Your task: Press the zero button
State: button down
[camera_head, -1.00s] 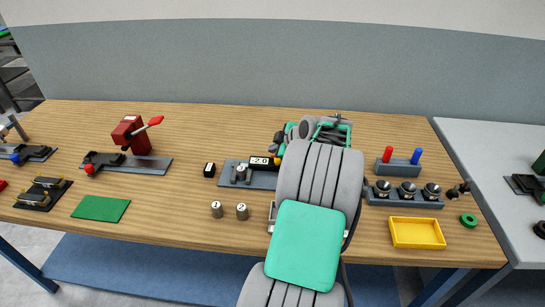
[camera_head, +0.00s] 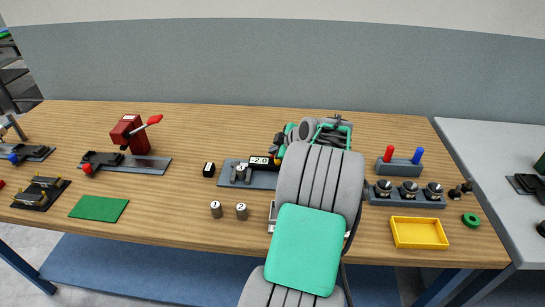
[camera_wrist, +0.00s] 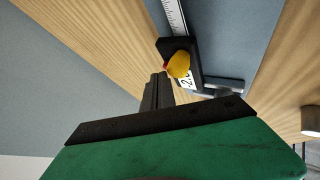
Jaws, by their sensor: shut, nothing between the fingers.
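The digital caliper (camera_head: 232,180) lies on the table, its dark display (camera_head: 259,162) reading about -2.0. A small cylinder (camera_head: 241,172) marked 3 stands at its left part. In the wrist view, the caliper's black slider (camera_wrist: 196,76) carries a round yellow button (camera_wrist: 179,65), a partly covered readout (camera_wrist: 186,81) and a bit of red. My gripper (camera_wrist: 161,76) is shut and empty, its fingertips right beside the yellow button. I cannot tell whether they touch it. In the head view, my arm hides the button and my fingertips.
Cylinders 1 (camera_head: 216,209) and 2 (camera_head: 241,211) stand in front of the caliper, and a black block (camera_head: 209,169) to its left. On the right are a yellow tray (camera_head: 419,233), a rack of knobs (camera_head: 408,195) and a red-and-blue peg block (camera_head: 400,166).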

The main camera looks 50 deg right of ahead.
jog(key=shift+s+a+f+b, duration=0.15)
jog(key=shift+f+b, duration=0.25)
jog(key=shift+f, duration=0.15)
jog(key=shift+s+a+f+b, duration=0.1)
jog(key=shift+f+b, duration=0.25)
jog(key=shift+f, duration=0.15)
dwell(0.7)
jog(key=shift+r, duration=0.1)
jog(key=shift+w+d+r, duration=0.1)
jog(key=shift+w+r, duration=0.1)
jog(key=shift+r, duration=0.6)
jog(key=shift+d+r+p, duration=0.1)
jog(key=shift+r+p, duration=0.95)
jog(key=shift+r, duration=1.65)
